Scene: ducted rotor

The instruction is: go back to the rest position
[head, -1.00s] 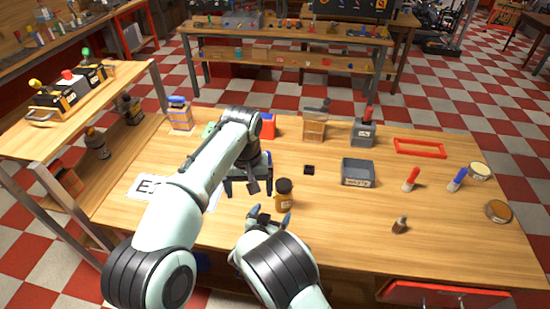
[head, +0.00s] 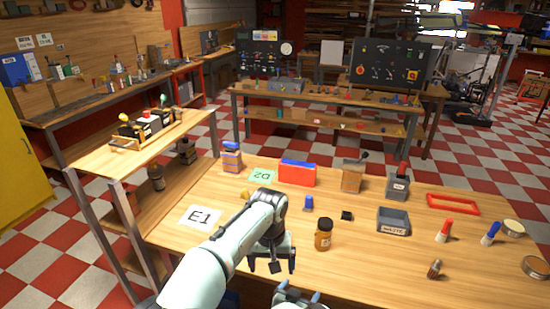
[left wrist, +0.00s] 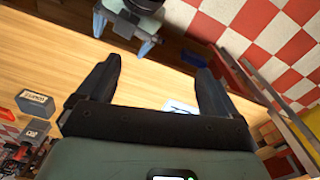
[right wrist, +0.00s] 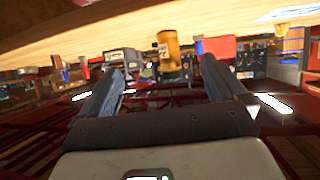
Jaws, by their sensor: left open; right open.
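My left gripper (head: 270,266) is open and empty, pointing down above the near side of the wooden table (head: 215,225). Its spread fingers also show in the left wrist view (left wrist: 161,75). My right gripper (head: 300,292) is at the bottom edge of the head view, partly cut off. Its fingers are apart and empty in the right wrist view (right wrist: 160,78). A brown bottle with a black cap (head: 323,236) stands upright on the table, ahead of both grippers and touched by neither. It also shows upside down in the right wrist view (right wrist: 170,50).
An E1 sheet (head: 200,217) and a green card (head: 262,176) lie at left. A red and blue box (head: 297,174), a grey tray (head: 393,222), a red frame (head: 453,204) and several small tools stand farther back and right. A side bench (head: 120,155) borders the left.

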